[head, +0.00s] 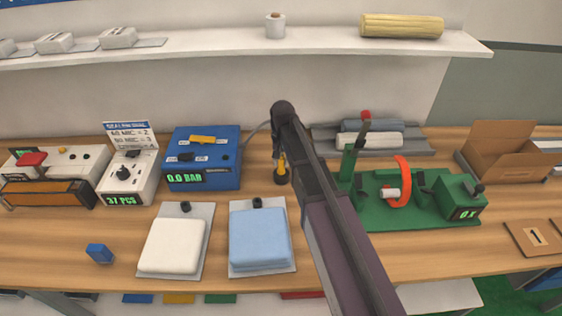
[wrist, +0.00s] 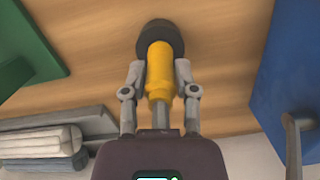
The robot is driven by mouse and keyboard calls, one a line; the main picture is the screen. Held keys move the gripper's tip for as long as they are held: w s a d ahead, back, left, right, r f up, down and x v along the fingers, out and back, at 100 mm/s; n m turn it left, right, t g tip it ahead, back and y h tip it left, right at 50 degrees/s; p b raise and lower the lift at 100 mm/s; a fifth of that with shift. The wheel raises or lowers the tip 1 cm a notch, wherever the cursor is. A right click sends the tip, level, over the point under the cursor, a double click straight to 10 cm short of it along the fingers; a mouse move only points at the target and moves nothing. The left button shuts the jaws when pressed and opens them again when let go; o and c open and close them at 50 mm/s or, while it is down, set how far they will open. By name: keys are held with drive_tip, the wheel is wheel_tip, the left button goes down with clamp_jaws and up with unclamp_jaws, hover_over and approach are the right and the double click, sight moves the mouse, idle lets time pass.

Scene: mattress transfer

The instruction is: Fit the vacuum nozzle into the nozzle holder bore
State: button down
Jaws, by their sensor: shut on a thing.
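The vacuum nozzle shows in the wrist view as a yellow cylinder (wrist: 159,72) with a wide dark round end. My gripper (wrist: 160,80) is shut on the yellow part, one finger on each side. In the head view the yellow nozzle (head: 283,163) points down over the bench between the blue pump box and the green fixture, its dark end lowest. I cannot tell whether that end touches the wood. I cannot make out the nozzle holder bore for certain; my arm covers part of the bench.
The blue pump box (head: 203,170) reads 0.0 BAR, left of the nozzle. A white pad (head: 173,246) and blue pad (head: 260,238) lie in front. A green fixture (head: 430,210) with an orange ring stands right. Rolled mattresses (head: 369,140) lie behind.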

drive_tip(key=shift+f, duration=0.1)
drive_tip(key=shift+c, duration=1.5)
unclamp_jaws()
wheel_tip(320, 180, up, 10)
drive_tip(key=p, duration=0.9)
drive_tip(key=shift+f+p, duration=0.15)
drive_tip(key=shift+p, duration=0.15)
drive_tip(key=s+d+n+t, duration=0.1)
drive_tip(key=s+d, duration=1.3)
drive_tip(key=s, duration=0.3)
drive_tip(key=shift+s+n, duration=0.3)
drive_tip(key=shift+n, duration=0.1)
drive_tip(key=shift+d+f, duration=0.1)
